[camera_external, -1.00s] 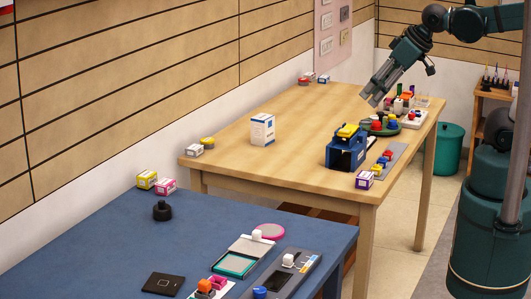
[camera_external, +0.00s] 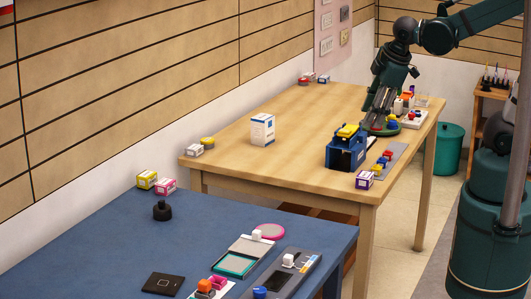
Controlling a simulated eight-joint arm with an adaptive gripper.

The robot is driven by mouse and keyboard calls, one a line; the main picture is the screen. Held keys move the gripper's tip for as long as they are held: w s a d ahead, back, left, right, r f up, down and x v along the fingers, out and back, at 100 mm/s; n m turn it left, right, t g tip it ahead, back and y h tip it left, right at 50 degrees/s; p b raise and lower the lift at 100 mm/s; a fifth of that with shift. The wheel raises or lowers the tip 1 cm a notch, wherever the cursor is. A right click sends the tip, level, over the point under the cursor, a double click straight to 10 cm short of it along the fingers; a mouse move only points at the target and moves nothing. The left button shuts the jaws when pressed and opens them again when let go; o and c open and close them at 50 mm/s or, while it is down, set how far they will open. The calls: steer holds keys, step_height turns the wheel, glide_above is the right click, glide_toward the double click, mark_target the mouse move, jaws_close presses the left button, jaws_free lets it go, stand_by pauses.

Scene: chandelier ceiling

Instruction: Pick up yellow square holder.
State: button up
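A yellow piece (camera_external: 348,130) lies on top of the blue box-like stand (camera_external: 343,154) near the front right of the wooden table; it may be the yellow square holder, but it is too small to tell its exact shape.
A white carton (camera_external: 262,130) stands mid-table. A blue piece (camera_external: 392,125) is close by my gripper. Small coloured blocks (camera_external: 382,161) lie on a grey strip at the right edge. The table's left and back middle are clear.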

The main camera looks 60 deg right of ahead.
mark_target(377, 163)
steer(key=d+f+n+g+h, duration=0.1)
steer(key=d+f+n+g, duration=0.1)
steer(key=d+f+n, duration=0.2)
steer(key=d+f+n+g+h+b, duration=0.1)
steer(key=d+f+n, duration=0.3)
steer(key=f, duration=0.5)
steer(key=shift+f+n+g+h+b, duration=0.35)
steer(key=shift+n+g, duration=0.35)
steer(key=shift+n, duration=0.7)
steer(key=shift+d, duration=0.1)
steer(key=shift+b+x, duration=0.35)
steer(key=shift+x, duration=0.9)
steer(key=shift+b+x, duration=0.7)
steer(key=shift+x, duration=1.9)
steer(key=shift+c, duration=0.5)
